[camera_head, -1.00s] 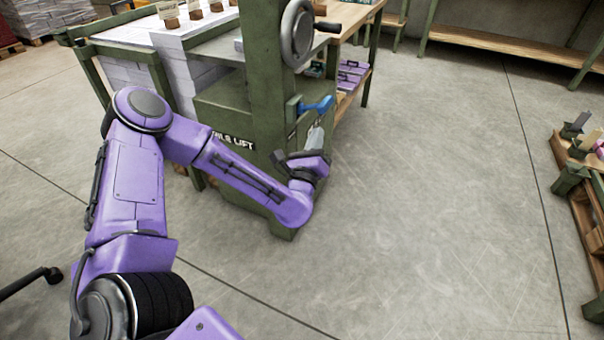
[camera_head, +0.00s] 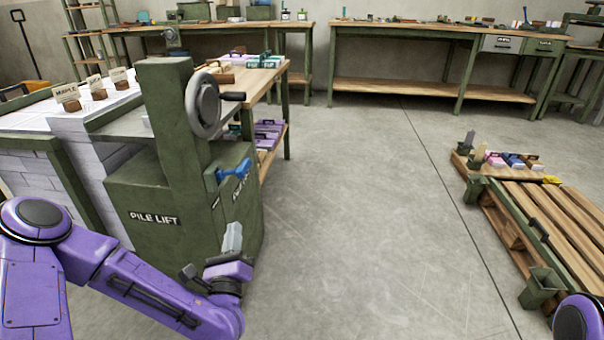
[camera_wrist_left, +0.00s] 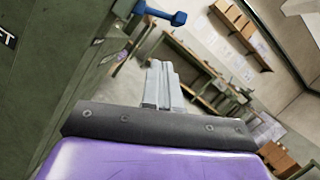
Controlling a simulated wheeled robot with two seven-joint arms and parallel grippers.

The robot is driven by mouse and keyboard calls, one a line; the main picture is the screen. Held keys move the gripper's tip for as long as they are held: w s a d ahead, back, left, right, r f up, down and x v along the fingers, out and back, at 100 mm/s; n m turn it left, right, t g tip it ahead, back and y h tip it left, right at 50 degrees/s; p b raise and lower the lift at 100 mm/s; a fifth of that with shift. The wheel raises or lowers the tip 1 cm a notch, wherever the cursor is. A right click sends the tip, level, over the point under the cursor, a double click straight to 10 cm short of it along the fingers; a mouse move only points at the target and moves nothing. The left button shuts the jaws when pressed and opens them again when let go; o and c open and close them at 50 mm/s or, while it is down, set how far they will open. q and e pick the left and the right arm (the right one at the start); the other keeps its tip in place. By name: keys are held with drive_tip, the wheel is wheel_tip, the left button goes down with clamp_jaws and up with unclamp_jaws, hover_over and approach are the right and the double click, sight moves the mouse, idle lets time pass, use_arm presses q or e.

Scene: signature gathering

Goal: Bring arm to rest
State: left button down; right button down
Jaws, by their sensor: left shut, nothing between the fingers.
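In the left wrist view the closed fingers (camera_wrist_left: 160,85) stand upright, with the blue lever (camera_wrist_left: 165,15) above and the lift's green panel at the left. Only a purple part of my right arm shows at the lower right of the head view; its gripper is out of view.
The pile lift has a handwheel (camera_head: 203,104) and stands beside paper stacks (camera_head: 95,190). A wooden pallet (camera_head: 540,215) with green brackets stands at the right. Workbenches (camera_head: 400,35) line the back wall. The floor (camera_head: 350,210) between is clear.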

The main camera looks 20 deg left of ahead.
use_arm(q)
drive_tip(key=s+d+f+m+g+h, duration=0.2)
drive_tip(key=d+f+m+g+h, duration=0.15)
drive_tip(key=f+m, duration=0.75)
drive_tip(key=s+d+f+m+g+h, duration=0.2)
drive_tip(key=d+f+m+g+h, duration=0.3)
drive_tip(key=m, duration=1)
drive_tip(key=s+a+f+m+g+y, duration=0.2)
drive_tip(key=s+a+f+m+g, duration=0.15)
drive_tip(key=s+f+m, duration=0.6)
drive_tip(key=s+a+f+m+g+y, duration=0.2)
drive_tip(key=s+a+f+m+g, duration=0.25)
drive_tip(key=s, duration=0.75)
wheel_tip(320, 180, up, 29)
drive_tip(key=d+p, duration=0.1)
drive_tip(key=p, duration=2.9)
drive_tip(key=shift+d+f+n, duration=0.15)
drive_tip(key=shift+d+n, duration=0.05)
drive_tip(key=shift+n, duration=0.1)
